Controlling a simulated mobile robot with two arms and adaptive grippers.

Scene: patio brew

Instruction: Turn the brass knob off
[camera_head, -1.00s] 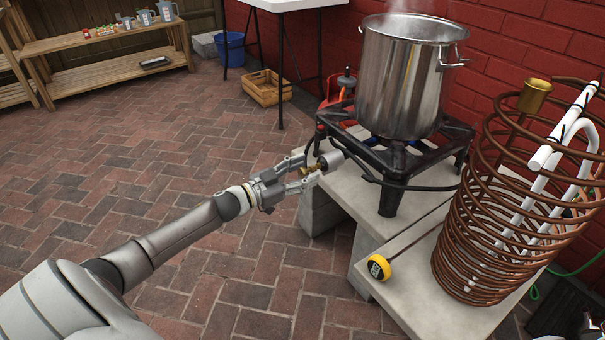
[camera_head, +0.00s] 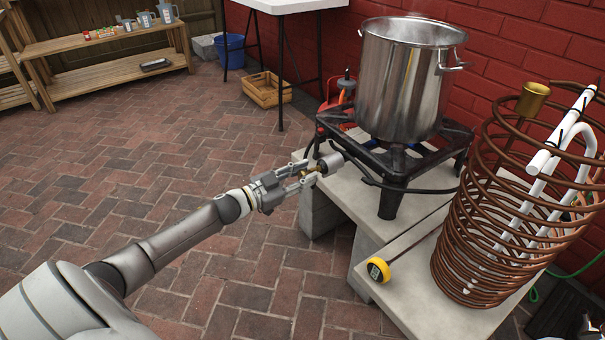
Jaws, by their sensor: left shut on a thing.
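The brass knob (camera_head: 314,173) is at the front left of the black burner stand (camera_head: 392,200), beside a short grey cylindrical fitting (camera_head: 331,163). My left gripper (camera_head: 308,178) comes in from the left and is shut on the brass knob, its fingers hiding much of it. A large steel pot (camera_head: 405,85) stands upright on the burner. A little blue shows under the pot, but the stand hides most of the burner head. My right gripper is not in view.
A concrete slab (camera_head: 345,195) bears the burner. A black hose runs near the gripper. Brick floor on the left is clear.

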